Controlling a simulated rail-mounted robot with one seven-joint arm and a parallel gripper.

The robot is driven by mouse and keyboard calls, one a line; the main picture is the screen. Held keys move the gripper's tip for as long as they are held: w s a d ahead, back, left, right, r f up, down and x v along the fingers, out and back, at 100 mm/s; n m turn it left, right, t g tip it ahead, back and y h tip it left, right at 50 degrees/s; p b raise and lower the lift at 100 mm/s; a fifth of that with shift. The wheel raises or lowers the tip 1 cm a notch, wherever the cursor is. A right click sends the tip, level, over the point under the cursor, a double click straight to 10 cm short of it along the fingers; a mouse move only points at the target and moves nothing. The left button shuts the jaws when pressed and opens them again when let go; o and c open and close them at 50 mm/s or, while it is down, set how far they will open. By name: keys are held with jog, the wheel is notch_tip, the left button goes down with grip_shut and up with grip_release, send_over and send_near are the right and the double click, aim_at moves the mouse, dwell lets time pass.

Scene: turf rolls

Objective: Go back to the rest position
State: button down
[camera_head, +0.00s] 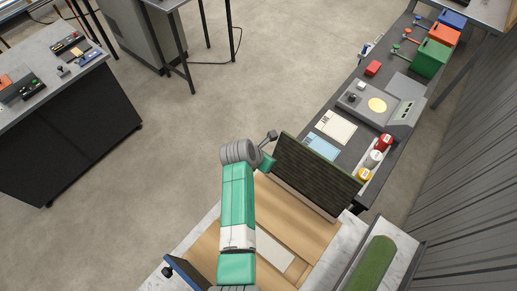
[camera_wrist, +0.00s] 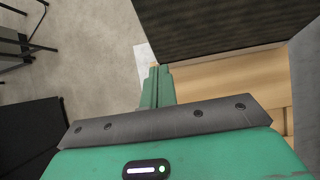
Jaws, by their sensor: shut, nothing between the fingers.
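My gripper (camera_wrist: 158,72) shows in the wrist view with its green fingers together and nothing between them. In the head view my green arm reaches up over the wooden bench, and its wrist end is beside a dark upright panel (camera_head: 315,172); the fingertips are not clear there. The panel also fills the upper right of the wrist view (camera_wrist: 215,25). A green turf roll (camera_head: 373,262) lies in a grey-sided trough at the lower right of the head view, apart from my gripper.
A wooden work surface (camera_head: 310,228) lies under my arm. A long dark bench (camera_head: 343,107) at the right carries cards, red, white and yellow-topped jars, a scale (camera_head: 381,106) and coloured bins. A black-sided table (camera_head: 70,130) stands at the left. Open floor lies between.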

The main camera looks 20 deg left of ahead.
notch_tip(320, 180, up, 6)
jog(key=s, duration=0.2)
jog(key=shift+s+a+r, duration=0.2)
jog(key=shift+a+r, duration=0.05)
jog(key=shift+a, duration=0.2)
jog(key=w+d+r+m+t+y+p, duration=0.15)
jog(key=r+m+t, duration=0.5)
jog(key=r, duration=1.05)
jog(key=w+d+r+m+t+y, duration=0.1)
jog(key=d+r+m+t, duration=0.15)
jog(key=r+m, duration=1.05)
jog(key=s+d+r+m+t, duration=0.2)
jog(key=s+r, duration=0.4)
jog(key=r, duration=0.4)
jog(key=s+d+r+m+t, duration=0.2)
jog(key=s+r+m+t, duration=0.2)
jog(key=r, duration=0.6)
jog(key=s+d+r+m+t, duration=0.3)
jog(key=s+r+m, duration=0.3)
jog(key=s+r, duration=0.4)
jog(key=shift+s+r+t, duration=0.15)
jog(key=shift+r+t, duration=0.3)
jog(key=shift+t, duration=0.05)
